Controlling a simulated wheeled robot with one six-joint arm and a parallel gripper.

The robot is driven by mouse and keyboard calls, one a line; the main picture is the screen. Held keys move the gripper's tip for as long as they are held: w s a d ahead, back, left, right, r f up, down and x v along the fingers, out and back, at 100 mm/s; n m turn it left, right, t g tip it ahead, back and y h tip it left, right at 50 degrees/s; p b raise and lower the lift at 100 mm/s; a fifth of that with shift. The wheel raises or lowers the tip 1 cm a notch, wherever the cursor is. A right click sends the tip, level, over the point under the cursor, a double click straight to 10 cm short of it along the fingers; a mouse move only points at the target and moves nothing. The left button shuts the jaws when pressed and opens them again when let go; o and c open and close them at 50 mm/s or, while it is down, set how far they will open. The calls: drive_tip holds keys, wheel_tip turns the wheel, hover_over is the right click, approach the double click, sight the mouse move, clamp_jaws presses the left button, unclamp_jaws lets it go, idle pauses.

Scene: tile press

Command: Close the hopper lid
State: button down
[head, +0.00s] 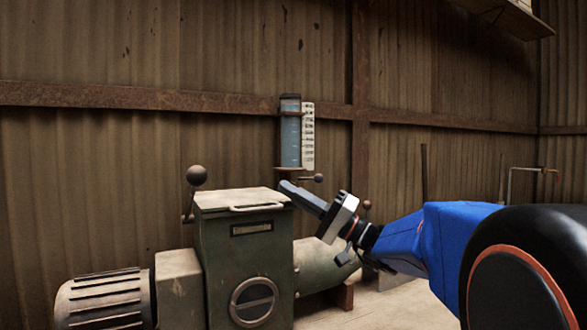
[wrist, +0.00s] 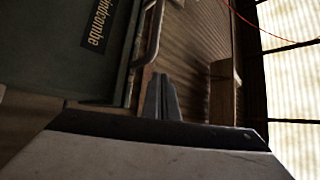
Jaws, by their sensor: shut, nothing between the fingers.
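The hopper is a dark green box (head: 243,262) in the head view. Its pale lid (head: 222,198) lies flat across the top, with no gap that I can see, and a bar handle (head: 256,207) runs along its front edge. My gripper (head: 288,187) is shut and empty, its fingertips at the lid's right end; I cannot tell whether they touch it. In the wrist view my shut fingers (wrist: 161,98) point toward the handle (wrist: 152,35), beside the green hopper wall (wrist: 60,45) with its name plate. The lid's hinge side is hidden.
A ball-topped lever (head: 196,176) stands left of the hopper. A ribbed motor (head: 105,300) is at lower left, and a rounded green housing (head: 318,265) is at right. A blue sight tube (head: 290,133) hangs on the corrugated wall behind. The space above the lid is clear.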

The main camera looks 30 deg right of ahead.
drive_tip(key=shift+s+f, duration=0.1)
drive_tip(key=shift+f, duration=2.3)
wheel_tip(320, 180, up, 5)
drive_tip(key=d, duration=0.2)
drive_tip(key=d+f, duration=0.6)
drive_tip(key=f, duration=0.1)
drive_tip(key=shift+d+f, duration=0.35)
